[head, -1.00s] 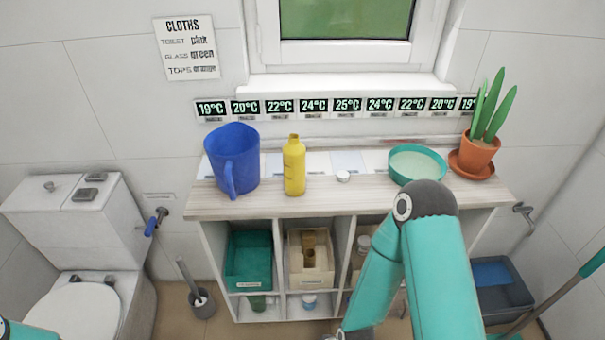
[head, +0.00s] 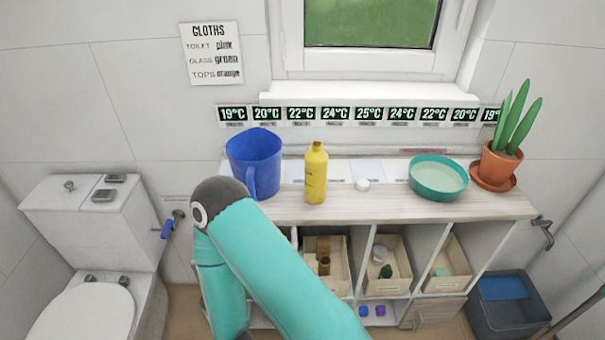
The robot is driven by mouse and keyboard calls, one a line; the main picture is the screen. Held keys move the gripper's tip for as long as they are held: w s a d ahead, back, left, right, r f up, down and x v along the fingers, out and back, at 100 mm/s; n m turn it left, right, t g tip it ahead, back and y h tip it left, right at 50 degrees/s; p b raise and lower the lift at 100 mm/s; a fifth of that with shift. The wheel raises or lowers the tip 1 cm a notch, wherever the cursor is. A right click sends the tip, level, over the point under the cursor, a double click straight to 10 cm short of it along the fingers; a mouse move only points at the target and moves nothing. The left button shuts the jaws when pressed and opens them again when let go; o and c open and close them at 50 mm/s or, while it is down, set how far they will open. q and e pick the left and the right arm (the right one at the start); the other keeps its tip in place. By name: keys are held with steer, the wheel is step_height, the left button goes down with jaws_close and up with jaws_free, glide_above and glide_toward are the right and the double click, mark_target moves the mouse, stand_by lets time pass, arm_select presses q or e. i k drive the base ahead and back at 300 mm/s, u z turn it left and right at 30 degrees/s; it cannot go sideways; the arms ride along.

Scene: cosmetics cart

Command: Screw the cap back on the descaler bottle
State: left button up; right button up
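A yellow bottle (head: 316,177), which looks like the descaler bottle, stands upright on the wooden counter. Its narrow neck shows no separate cap. A small white cap (head: 363,185) lies on the counter a little to the right of the bottle, apart from it. One of my teal arms crosses the lower middle of the view, its elbow in front of the counter's left end. Neither gripper shows, so I cannot see what they hold. No gripper touches the bottle or the cap.
A blue jug (head: 254,160) stands left of the bottle. A teal bowl (head: 438,186) and a potted plant (head: 500,162) stand to the right. Counter (head: 400,207) is free around the cap. Below are bins in open compartments. A toilet (head: 85,270) stands at left.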

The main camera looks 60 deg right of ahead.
mark_target(315, 173)
steer(key=u, duration=0.1)
steer(key=k, duration=1.3)
steer(key=z, duration=1.2)
steer(key=i, duration=1)
steer(key=u, duration=0.05)
